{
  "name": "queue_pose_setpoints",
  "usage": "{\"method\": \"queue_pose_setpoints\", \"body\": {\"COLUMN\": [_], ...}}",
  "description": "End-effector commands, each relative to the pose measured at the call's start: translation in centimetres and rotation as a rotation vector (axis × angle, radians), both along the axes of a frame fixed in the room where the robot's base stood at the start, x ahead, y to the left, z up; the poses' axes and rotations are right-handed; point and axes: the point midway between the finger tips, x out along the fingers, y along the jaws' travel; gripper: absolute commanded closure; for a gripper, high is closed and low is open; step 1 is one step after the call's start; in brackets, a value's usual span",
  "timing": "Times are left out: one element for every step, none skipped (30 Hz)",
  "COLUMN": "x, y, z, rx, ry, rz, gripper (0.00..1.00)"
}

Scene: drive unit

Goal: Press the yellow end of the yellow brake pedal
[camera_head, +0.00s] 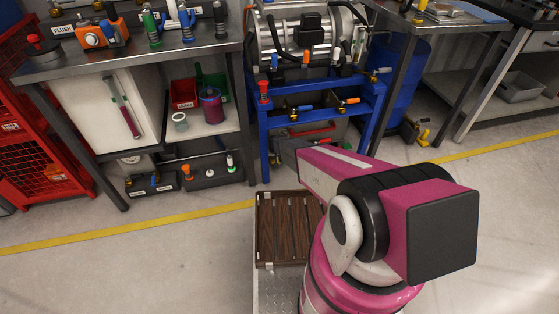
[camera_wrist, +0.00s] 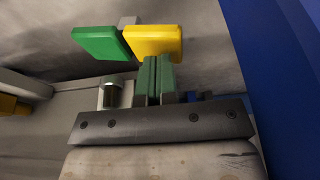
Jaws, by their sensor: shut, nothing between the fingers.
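In the wrist view, a yellow pad (camera_wrist: 157,41) stands beside a green pad (camera_wrist: 97,44), with a grey piece behind them. The yellow pad looks like the yellow end of the pedal. My gripper (camera_wrist: 158,64) is shut and empty. Its narrow dark-green fingers point at the lower edge of the yellow pad and overlap it in the picture. I cannot tell whether they touch it. In the head view my arm reaches toward the blue stand (camera_head: 318,99), and my gripper is hidden there. I cannot make out the pads in that view.
A blue surface (camera_wrist: 282,85) rises close on the right in the wrist view. Another yellow piece (camera_wrist: 12,105) shows at its left edge. In the head view, a workbench (camera_head: 140,60) stands left of the blue stand, and a blue barrel (camera_head: 405,75) stands right. Open floor lies in front.

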Motion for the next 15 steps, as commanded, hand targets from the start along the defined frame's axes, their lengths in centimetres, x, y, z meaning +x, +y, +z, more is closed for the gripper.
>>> {"method": "queue_pose_setpoints", "body": {"x": [0.0,0.0,0.01,0.0,0.01,0.01,0.01,0.02,0.02,0.03,0.02,0.03,0.03,0.03,0.04], "y": [0.0,0.0,0.0,0.0,0.0,0.0,0.0,0.0,0.0,0.01,0.0,0.01,0.01,0.01,0.0], "z": [-0.01,-0.01,-0.03,-0.04,-0.08,-0.13,-0.18,-0.24,-0.32,-0.39,-0.45,-0.54,-0.61,-0.67,-0.76], "rx": [0.0,0.0,0.0,0.0,0.0,0.0,0.0,0.0,0.0,0.0,0.0,0.0,0.0,0.0,0.0], "ry": [0.0,0.0,0.0,0.0,0.0,0.0,0.0,0.0,0.0,0.0,0.0,0.0,0.0,0.0,0.0], "rz": [0.0,0.0,0.0,0.0,0.0,0.0,0.0,0.0,0.0,0.0,0.0,0.0,0.0,0.0,0.0], "gripper": [1.0,1.0,1.0,1.0,1.0,1.0,1.0,1.0,1.0,1.0,1.0,1.0,1.0,1.0,1.0]}}
